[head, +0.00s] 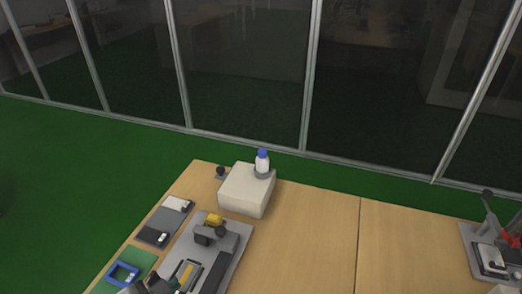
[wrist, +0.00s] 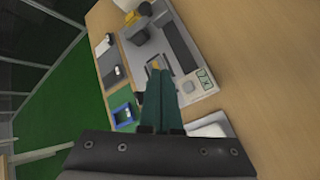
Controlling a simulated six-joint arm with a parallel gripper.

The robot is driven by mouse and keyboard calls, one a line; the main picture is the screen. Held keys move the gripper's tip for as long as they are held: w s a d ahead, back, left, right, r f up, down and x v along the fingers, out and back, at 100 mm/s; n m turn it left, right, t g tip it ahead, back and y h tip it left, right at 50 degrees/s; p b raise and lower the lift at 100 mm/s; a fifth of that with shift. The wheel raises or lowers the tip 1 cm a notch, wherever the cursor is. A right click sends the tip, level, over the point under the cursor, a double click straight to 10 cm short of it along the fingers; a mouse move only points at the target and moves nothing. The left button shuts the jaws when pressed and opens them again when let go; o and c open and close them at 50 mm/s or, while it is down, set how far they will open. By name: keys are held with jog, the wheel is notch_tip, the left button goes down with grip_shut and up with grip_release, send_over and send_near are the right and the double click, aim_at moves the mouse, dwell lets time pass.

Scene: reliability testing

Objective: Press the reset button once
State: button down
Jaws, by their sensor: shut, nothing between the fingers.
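My gripper (wrist: 160,72) shows in the wrist view with its two green fingers together and nothing between them. They point at the grey fixture plate (wrist: 150,50) on the table. A small white panel (wrist: 195,93) lies just right of the fingertips, with a small round feature and a green-marked square on it. I cannot tell which feature is the reset button. In the head view the grey plate (head: 238,248) is at the lower left of the table, and dark arm parts cover its near end. No contact between fingers and panel is visible.
A white block (head: 240,190) with a blue-capped bottle (head: 262,163) stands at the table's back. A blue frame (head: 122,274) on a green mat and grey trays (head: 165,222) lie to the left. Another fixture (head: 490,255) is far right. The middle of the wooden table (head: 310,240) is clear.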

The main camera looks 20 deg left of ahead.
jog(key=shift+f, duration=4.4)
jog(key=shift+d+f, duration=0.1)
jog(key=shift+f, duration=0.05)
jog(key=shift+f, duration=0.25)
jog(key=shift+f, duration=0.4)
jog(key=shift+r, duration=0.8)
